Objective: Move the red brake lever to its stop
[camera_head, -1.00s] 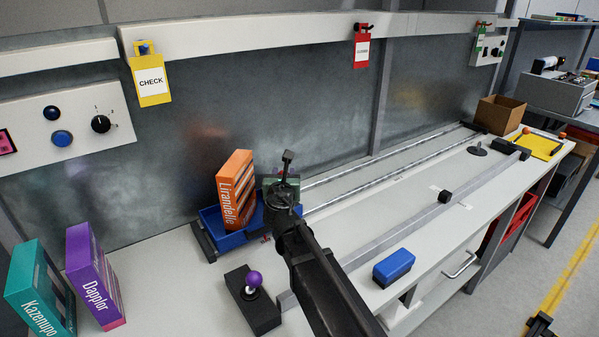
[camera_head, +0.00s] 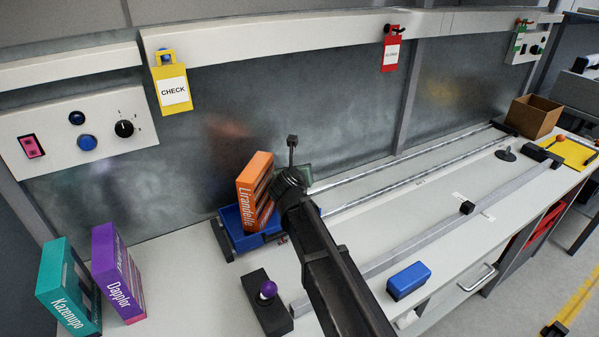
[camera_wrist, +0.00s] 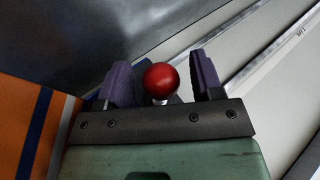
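The red brake lever's round knob (camera_wrist: 161,81) shows in the wrist view, on a short pale stem. My gripper (camera_wrist: 162,68) is open there, with one purple finger to each side of the knob and a visible gap on both sides. The fingers do not grip it. In the head view my gripper's green body (camera_head: 306,174) is mostly hidden behind my dark arm, just right of the orange box. A small red spot (camera_head: 283,240) shows at the blue tray's front edge; I cannot tell whether it is part of the lever.
An orange box (camera_head: 254,192) stands in a blue tray (camera_head: 230,222) close to my gripper's left. A blue block (camera_head: 408,281) lies right of my arm. Rails (camera_head: 400,174) run toward the back right.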

